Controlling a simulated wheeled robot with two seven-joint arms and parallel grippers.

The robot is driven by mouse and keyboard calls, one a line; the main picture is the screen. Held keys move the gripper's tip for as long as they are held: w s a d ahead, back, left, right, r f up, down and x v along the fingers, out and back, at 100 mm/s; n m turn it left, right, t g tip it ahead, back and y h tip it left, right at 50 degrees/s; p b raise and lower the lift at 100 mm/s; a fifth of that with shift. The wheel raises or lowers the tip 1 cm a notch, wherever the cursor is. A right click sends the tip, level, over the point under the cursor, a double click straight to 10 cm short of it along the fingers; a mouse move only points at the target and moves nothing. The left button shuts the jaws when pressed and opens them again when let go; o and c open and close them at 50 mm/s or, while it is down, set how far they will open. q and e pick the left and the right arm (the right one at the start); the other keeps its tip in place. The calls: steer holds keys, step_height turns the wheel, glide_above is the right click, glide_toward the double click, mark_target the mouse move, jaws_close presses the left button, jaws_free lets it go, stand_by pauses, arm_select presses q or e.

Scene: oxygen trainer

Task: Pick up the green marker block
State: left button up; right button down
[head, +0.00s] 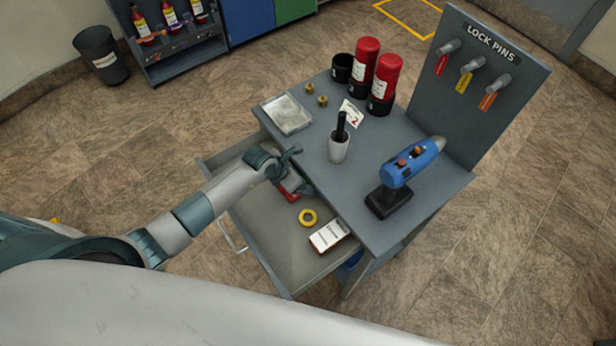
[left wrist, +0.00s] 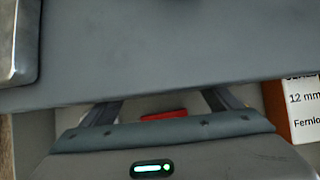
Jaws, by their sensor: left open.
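I see no green marker block in either view. My left gripper (head: 291,180) reaches down at the inner end of the open drawer (head: 275,240), beside the table edge. A red object (head: 288,193) lies in the drawer just below it, partly hidden by the gripper. In the left wrist view, my left gripper (left wrist: 160,104) is open, its fingers apart, with the red object (left wrist: 164,115) showing between them. The fingertips are hidden under the tabletop edge, and I cannot tell whether they touch anything. My right gripper is not in view.
The drawer also holds a yellow ring (head: 308,217) and a white-labelled box (head: 329,235). The grey tabletop (head: 305,155) overhangs its inner end.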

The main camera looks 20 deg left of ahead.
arm_select(q)
steer(key=shift+c, duration=0.7)
steer(key=c, duration=1)
steer(key=shift+s+a+r, duration=0.1)
steer(key=shift+s+a+r+b, duration=0.25)
steer(key=shift+s+r+b, duration=0.05)
steer(key=shift+r, duration=0.05)
steer(key=s+a+r+b, duration=0.1)
steer(key=s+a+r, duration=0.1)
steer(key=s, duration=0.1)
steer(key=s+a+r+b, duration=0.1)
steer(key=s+a+r, duration=0.1)
steer(key=s+a, duration=0.1)
steer(key=s+a+r+b, duration=0.2)
steer(key=s, duration=0.1)
steer(key=shift+s+a+r, duration=0.2)
steer(key=shift+s+r, duration=0.05)
steer(key=shift+s, duration=0.05)
steer(key=shift+s+a+r, duration=0.25)
steer(key=shift+s+r, duration=0.1)
